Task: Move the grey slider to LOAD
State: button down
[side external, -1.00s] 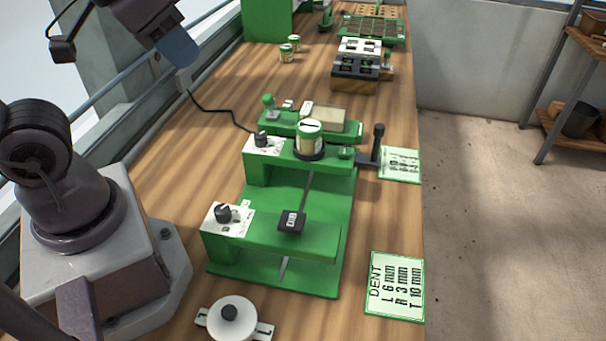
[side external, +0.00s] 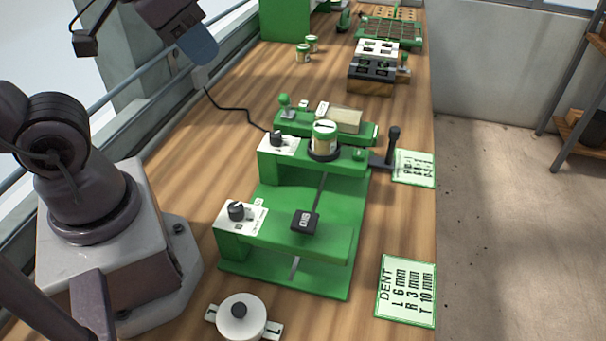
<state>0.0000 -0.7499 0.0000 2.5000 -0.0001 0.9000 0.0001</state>
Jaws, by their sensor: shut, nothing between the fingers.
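A dark grey block (side external: 305,221) with white lettering sits on the front crossbar of the green machine (side external: 265,288). It may be the grey slider, but I cannot tell for sure. A thin grey strip (side external: 319,195) runs behind it toward the back bar, and a short pale piece shows below the front bar. No LOAD marking is readable. My gripper (side external: 201,50), dark with a blue tip, is shut and empty at the upper left, high and well apart from the machine.
Black knobs (side external: 237,211) sit on white plates on the machine's left. A can (side external: 324,138) stands on the back bar, with a black lever (side external: 393,145) to its right. A DENT card (side external: 406,290) lies right.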

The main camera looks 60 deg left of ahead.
jog(key=c, duration=1.6)
grip_release()
jog(key=o, duration=0.4)
jog(key=shift+w+d+f, duration=0.1)
jog(key=shift+d+f, duration=0.05)
jog(key=shift+f, duration=0.15)
jog(key=shift+c, duration=0.2)
jog(key=o, duration=0.3)
jog(key=shift+w+d+f+g, duration=0.25)
jog(key=shift+w+f+g, duration=0.65)
jog(key=shift+w+f, duration=0.15)
jog(key=n+y, duration=0.2)
jog(key=n, duration=0.3)
send_near(396, 128)
jog(key=x, duration=1)
jog(key=shift+f, duration=0.1)
